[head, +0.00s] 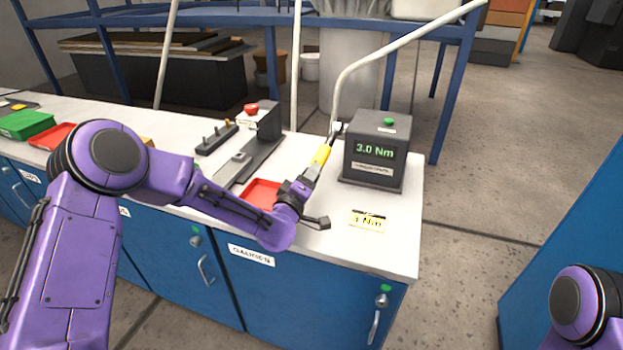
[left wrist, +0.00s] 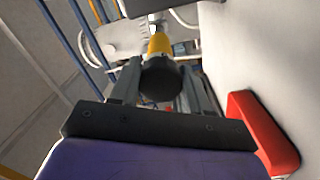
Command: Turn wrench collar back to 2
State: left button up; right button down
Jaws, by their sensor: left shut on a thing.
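The torque wrench (head: 321,154) has a yellow section, a dark end and a thin metal shaft reaching to the left side of the tester box (head: 376,167). The box's green display reads 3.0 Nm. My left gripper (head: 312,172) is shut on the dark end of the wrench. In the left wrist view, my left gripper (left wrist: 163,85) has its fingers on both sides of the black round end, with the yellow part (left wrist: 159,43) beyond it. The collar's scale marks are too small to read. A card (head: 367,221) on the bench reads 3 Nm. My right gripper is out of view.
A red tray (head: 262,193) lies beside my left gripper and also shows in the left wrist view (left wrist: 262,130). A dark fixture (head: 250,160) and a peg block (head: 217,138) stand farther left. A green bin (head: 26,124) is at far left. The bench's front right is mostly clear.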

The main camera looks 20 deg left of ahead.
pick_arm(q)
jog(key=shift+a, duration=0.15)
jog(key=o, duration=0.8)
jog(key=shift+c, duration=0.2)
jog(key=o, duration=0.3)
jog(key=shift+a, duration=0.15)
jog(key=shift+s, duration=0.1)
jog(key=s+b, duration=0.3)
jog(key=s, duration=0.7)
jog(key=shift+s+a+f, duration=0.15)
jog(key=shift+a+f, duration=0.05)
jog(key=shift+a, duration=0.2)
jog(key=shift+d, duration=0.1)
